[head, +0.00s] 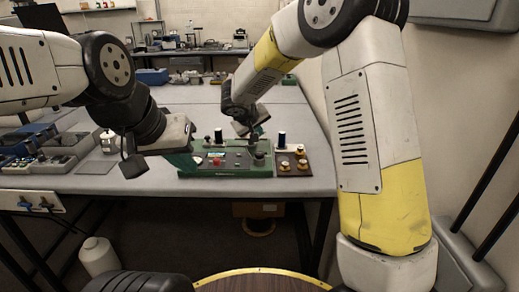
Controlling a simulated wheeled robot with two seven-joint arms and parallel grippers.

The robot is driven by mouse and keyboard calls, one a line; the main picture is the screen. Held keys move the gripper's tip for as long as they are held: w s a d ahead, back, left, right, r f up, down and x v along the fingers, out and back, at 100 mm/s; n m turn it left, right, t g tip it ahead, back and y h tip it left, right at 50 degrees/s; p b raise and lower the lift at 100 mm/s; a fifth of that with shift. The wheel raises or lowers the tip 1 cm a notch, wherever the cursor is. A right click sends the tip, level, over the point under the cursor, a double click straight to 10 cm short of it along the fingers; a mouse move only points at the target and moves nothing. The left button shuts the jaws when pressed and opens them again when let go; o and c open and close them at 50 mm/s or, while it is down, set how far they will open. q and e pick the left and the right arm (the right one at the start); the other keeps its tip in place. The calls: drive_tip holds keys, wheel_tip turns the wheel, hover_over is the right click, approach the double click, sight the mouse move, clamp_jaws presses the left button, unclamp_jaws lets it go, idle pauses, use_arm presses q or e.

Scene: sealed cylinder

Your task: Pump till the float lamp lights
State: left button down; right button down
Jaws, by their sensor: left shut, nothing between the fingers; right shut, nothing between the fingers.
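A green-based apparatus (230,172) stands near the front edge of the table, with a dark panel, a red part (212,155) and dark upright knobs (218,136). My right gripper (253,138) is shut and points down over the apparatus's right end, at a dark upright part (260,154); whether they touch is unclear. My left gripper (186,158) is shut and empty at the apparatus's left end, partly covering it. I cannot pick out the pump, the cylinder's float or a lit lamp at this size.
A brown board (292,169) with brass pieces and a black cylinder (282,139) adjoins the apparatus on the right. Blue-grey trays (38,150) and a small metal jar (109,142) stand left. The table (290,108) behind is mostly clear.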

sight(259, 154)
idle(0.8)
wheel_tip(259, 154, up, 4)
drive_tip(key=shift+f, duration=0.1)
idle(0.4)
drive_tip(key=shift+f, duration=4.4)
drive_tip(key=shift+f, duration=0.15)
drive_tip(key=shift+f, duration=0.25)
